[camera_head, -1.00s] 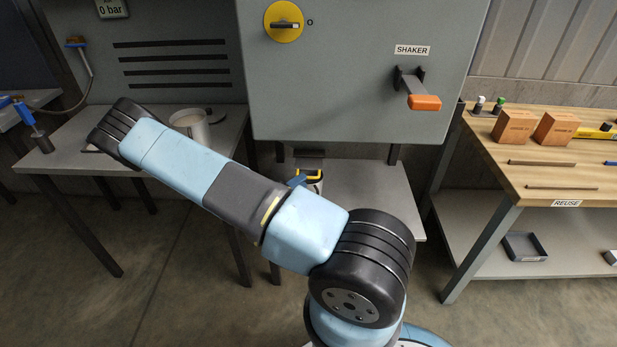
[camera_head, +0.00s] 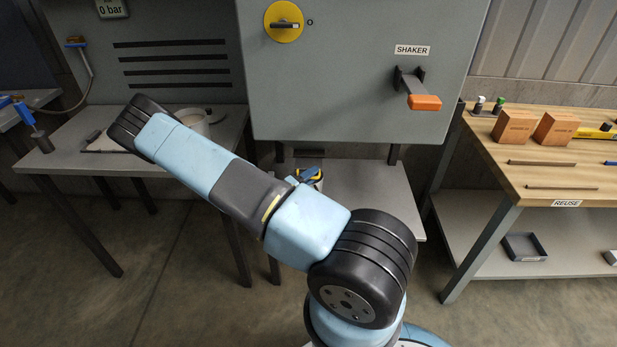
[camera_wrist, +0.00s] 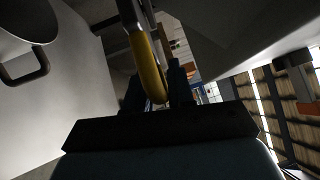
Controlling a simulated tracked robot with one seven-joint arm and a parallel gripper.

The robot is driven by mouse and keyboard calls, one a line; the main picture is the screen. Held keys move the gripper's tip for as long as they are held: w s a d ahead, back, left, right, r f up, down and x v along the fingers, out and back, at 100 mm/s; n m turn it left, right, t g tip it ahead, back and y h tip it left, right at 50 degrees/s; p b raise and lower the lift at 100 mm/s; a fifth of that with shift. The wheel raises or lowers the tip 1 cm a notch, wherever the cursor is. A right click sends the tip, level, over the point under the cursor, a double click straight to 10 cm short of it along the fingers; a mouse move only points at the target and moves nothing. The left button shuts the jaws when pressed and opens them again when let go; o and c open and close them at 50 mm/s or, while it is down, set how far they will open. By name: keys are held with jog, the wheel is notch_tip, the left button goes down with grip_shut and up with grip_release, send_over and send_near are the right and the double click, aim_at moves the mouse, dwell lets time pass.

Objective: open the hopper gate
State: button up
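A yellow handle (camera_wrist: 148,65), probably the gate's, runs down between the two dark fingers of my gripper (camera_wrist: 157,88) in the wrist view. The fingers are apart, one on each side of it, and its lower end is close to both. I cannot tell whether they press on it. In the head view, a small yellow part (camera_head: 314,171) shows below the grey cabinet, beside blue and dark parts that look like my gripper. My arm hides much of that area. The gate plate itself is not clearly visible.
The grey cabinet (camera_head: 345,100) hangs above, with an orange-tipped SHAKER lever (camera_head: 424,102) and a yellow rotary switch (camera_head: 284,22). A low grey table (camera_head: 370,195) stands below. A wooden bench (camera_head: 560,160) with bricks is at right. A pale container (camera_head: 193,117) stands behind my arm.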

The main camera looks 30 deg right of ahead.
grip_shut()
